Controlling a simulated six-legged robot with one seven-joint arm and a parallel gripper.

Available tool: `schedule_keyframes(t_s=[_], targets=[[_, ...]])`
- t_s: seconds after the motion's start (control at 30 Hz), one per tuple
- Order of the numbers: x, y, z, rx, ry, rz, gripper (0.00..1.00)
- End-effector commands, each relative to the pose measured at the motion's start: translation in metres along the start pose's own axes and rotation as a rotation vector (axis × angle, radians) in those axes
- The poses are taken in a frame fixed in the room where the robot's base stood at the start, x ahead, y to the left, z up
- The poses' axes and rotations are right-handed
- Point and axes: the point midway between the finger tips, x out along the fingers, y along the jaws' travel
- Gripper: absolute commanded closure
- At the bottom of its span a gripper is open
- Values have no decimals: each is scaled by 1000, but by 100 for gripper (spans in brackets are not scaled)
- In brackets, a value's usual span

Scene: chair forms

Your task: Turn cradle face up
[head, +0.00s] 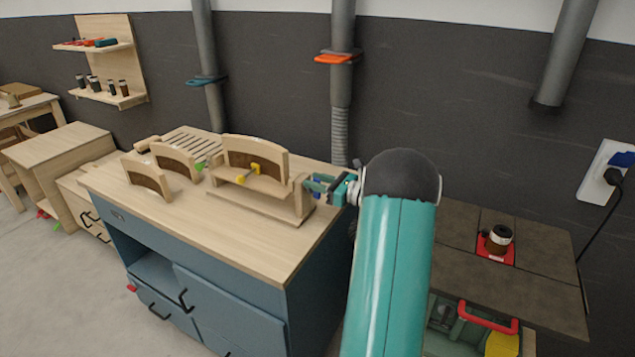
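A pale wooden cradle (255,208) stands on the workbench top (150,210), with a long base and an upright end at the right. I cannot tell which face of the cradle is up. My teal gripper (316,186) is at the cradle's right end, close to or touching the upright. Its fingers are small and partly overlapped by the wood, so their opening and any grip are unclear.
Two curved wooden pieces (147,177) (176,160) stand left of the cradle, with a slatted panel (190,143) behind. The bench's front left top is clear. A grey pipe (341,60) stands behind. A dark-topped table (510,285) with a jar (498,239) is at right.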

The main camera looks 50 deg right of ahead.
Motion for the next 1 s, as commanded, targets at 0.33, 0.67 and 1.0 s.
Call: schedule_keyframes(t_s=[0.33,0.67,1.0], targets=[[0,0,0,1,1,1,100],[-1,0,-4,11,7,0,100],[-2,-1,-8,90,13,-1,100]])
